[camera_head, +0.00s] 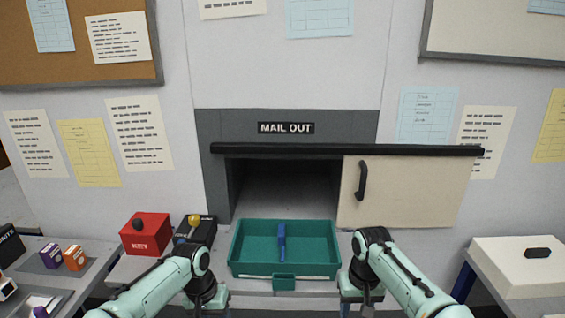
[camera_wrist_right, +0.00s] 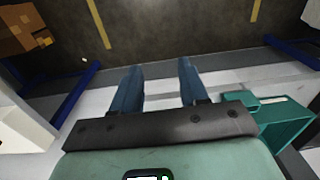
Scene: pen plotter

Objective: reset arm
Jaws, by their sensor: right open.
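My right arm reaches in from the right, and its gripper (camera_head: 362,300) hangs down just right of the teal tray. In the right wrist view the gripper (camera_wrist_right: 157,82) has its two blue fingers wide apart with nothing between them, above the floor. My left gripper (camera_head: 207,298) points down just left of the tray; its fingers are not clear. The teal tray (camera_head: 240,262) sits in front of the mail slot, with a blue bar-like object (camera_head: 281,242) in it. The tray's corner shows at the right of the wrist view (camera_wrist_right: 283,118).
The mail-out opening (camera_head: 287,190) is uncovered, its cream sliding door (camera_head: 415,192) to the right. A red key box (camera_head: 145,234) and a dark box with a yellow knob (camera_head: 194,228) stand left. Small boxes (camera_head: 75,258) lie far left.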

